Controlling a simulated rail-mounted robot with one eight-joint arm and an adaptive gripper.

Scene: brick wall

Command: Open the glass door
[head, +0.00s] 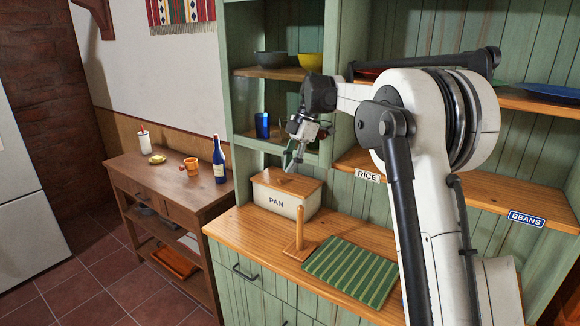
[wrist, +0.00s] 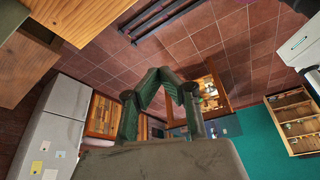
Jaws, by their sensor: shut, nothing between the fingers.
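I cannot clearly make out a glass door in either view. In the head view a green wooden cupboard (head: 243,110) has shelf bays, and whether glass covers any of them I cannot tell. My gripper (head: 290,164) is in front of its lower left bay, just above the wooden lid of the PAN box (head: 276,203). The gripper points down, its fingers shut and empty. In the wrist view the fingertips of my gripper (wrist: 161,73) come together with nothing between them, above a tiled floor.
A blue cup (head: 262,125) and bowls (head: 271,59) stand on the shelves. A side table (head: 170,182) with a bottle (head: 219,160) stands left. Floor (head: 105,262) is clear there.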

